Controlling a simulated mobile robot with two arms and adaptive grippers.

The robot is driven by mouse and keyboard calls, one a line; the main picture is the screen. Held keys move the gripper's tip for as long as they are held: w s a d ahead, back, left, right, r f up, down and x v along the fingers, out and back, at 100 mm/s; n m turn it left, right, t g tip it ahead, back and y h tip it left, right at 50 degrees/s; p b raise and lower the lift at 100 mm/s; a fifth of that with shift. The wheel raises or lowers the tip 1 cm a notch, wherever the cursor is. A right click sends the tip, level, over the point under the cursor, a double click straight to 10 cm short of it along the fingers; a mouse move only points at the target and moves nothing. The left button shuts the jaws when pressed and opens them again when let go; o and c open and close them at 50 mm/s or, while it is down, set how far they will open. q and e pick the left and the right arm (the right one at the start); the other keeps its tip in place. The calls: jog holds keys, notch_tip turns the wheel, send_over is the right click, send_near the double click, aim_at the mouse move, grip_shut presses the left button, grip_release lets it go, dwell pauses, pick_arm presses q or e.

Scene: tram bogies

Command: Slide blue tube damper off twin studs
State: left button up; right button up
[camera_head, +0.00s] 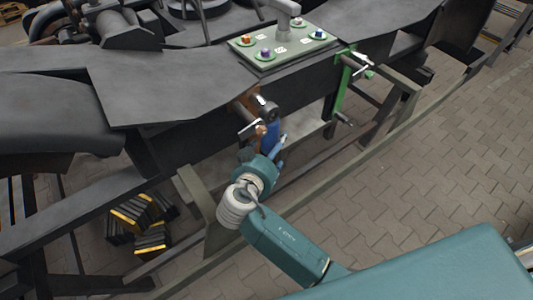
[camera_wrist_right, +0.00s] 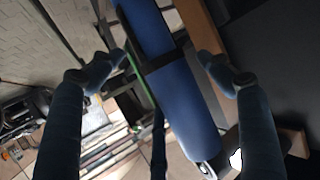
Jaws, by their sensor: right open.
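The blue tube damper (camera_head: 270,138) hangs at the side of the dark bogie frame in the head view, below metal end fittings (camera_head: 266,108) and brownish parts. It fills the middle of the right wrist view as a blue tube (camera_wrist_right: 185,105) with a dark band across it and a silver end fitting (camera_wrist_right: 206,168). My right gripper (camera_wrist_right: 161,60) is open, with one finger on each side of the tube and gaps visible. In the head view its wrist (camera_head: 258,172) partly hides the tube's lower part. I cannot clearly make out the twin studs. My left gripper is not in view.
A green-topped tray (camera_head: 265,60) with several coloured pieces sits on the frame (camera_head: 165,75). A green bracket (camera_head: 340,90) with metal handles stands to the right. An olive rail (camera_head: 375,155) runs alongside. Dark, yellow-edged blocks (camera_head: 140,222) lie lower left. Paving at right is open.

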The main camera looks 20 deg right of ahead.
jog(key=shift+x, duration=1.25)
grip_shut()
jog(key=shift+r, duration=0.2)
jog(key=shift+s+d+r+p, duration=0.1)
jog(key=shift+s+d+p, duration=0.25)
jog(key=shift+s, duration=0.55)
jog(key=shift+s+d+r+p, duration=0.1)
jog(key=shift+s+d+p, duration=0.15)
jog(key=shift+s, duration=0.65)
jog(key=shift+d+f, duration=0.1)
